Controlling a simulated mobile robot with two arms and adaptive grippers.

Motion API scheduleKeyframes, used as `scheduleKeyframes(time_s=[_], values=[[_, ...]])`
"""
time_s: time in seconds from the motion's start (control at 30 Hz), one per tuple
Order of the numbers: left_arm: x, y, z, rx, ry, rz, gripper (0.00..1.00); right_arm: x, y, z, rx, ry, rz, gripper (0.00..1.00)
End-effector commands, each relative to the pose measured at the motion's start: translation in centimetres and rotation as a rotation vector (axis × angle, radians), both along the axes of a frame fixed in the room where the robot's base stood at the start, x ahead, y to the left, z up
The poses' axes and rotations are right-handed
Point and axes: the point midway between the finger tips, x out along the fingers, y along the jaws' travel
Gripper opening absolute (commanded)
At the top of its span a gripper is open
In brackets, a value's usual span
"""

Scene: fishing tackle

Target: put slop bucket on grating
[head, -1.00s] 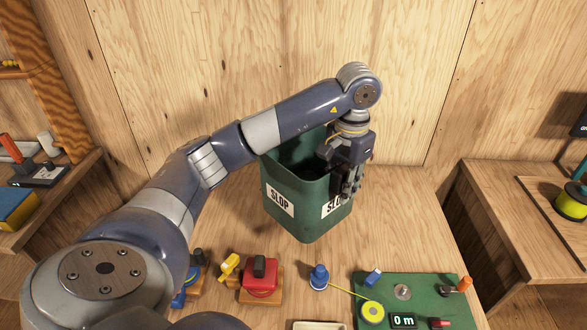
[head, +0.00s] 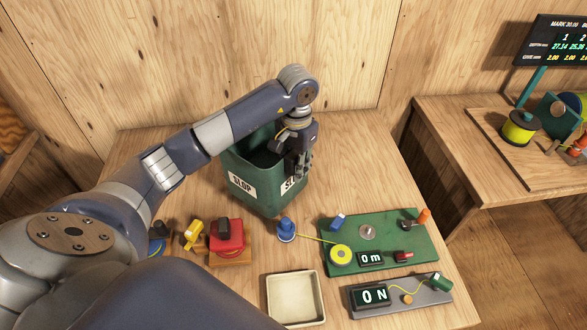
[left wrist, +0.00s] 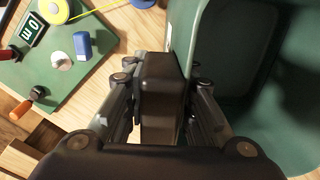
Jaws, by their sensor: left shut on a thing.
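The slop bucket (head: 256,188) is a dark green, square-sided, open-topped bucket with white SLOP labels, upright at the back of the wooden table. My left gripper (head: 301,172) points down at its right rim and is shut on the bucket wall. In the left wrist view, the bucket's green wall and hollow inside (left wrist: 235,60) fill the right side, beside the dark fingers (left wrist: 162,85). I cannot tell whether the bucket's base touches the table. I see no grating in these views. My right gripper is not in view.
In front of the bucket are a blue spool (head: 287,231), a red device (head: 227,238), a green board (head: 395,232) with small parts, a cream tray (head: 295,300) and a display unit (head: 375,297). A second bench (head: 450,150) stands at right. A plywood wall (head: 240,50) is close behind.

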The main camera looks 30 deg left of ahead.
Motion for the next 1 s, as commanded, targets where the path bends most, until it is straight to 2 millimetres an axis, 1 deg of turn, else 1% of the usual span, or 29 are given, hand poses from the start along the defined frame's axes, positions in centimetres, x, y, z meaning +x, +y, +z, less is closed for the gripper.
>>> scheduleKeyframes(time_s=[0.03,0.1,0.2,0.3,0.5,0.63,0.67,0.7,0.73,1.0], values=[[-0.2,0.0,-0.6,0.001,0.006,0.0,0.0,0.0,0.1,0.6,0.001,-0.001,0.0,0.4],[-0.1,-0.1,-1.7,-0.002,0.004,0.0,0.0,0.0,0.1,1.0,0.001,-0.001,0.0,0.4],[-0.1,0.0,-2.7,0.0,0.002,-0.001,0.0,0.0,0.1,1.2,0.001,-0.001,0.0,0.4],[0.0,0.0,-3.1,0.0,0.0,-0.002,0.0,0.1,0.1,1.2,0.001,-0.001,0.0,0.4],[0.0,0.0,-3.1,0.001,0.0,-0.002,0.0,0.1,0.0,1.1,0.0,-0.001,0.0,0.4],[0.0,0.0,-3.5,0.002,0.0,-0.002,0.0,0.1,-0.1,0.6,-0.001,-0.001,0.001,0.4],[0.0,0.0,-3.5,0.002,0.001,-0.002,0.28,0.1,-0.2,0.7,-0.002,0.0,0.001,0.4],[-0.1,0.0,-3.4,0.001,0.002,-0.002,0.37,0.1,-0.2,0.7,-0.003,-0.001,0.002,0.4],[-0.1,0.0,-3.4,0.001,0.002,-0.002,0.44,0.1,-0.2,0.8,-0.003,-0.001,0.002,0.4],[-0.1,0.0,-3.4,0.0,0.002,-0.002,0.44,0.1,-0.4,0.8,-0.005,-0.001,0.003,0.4]])
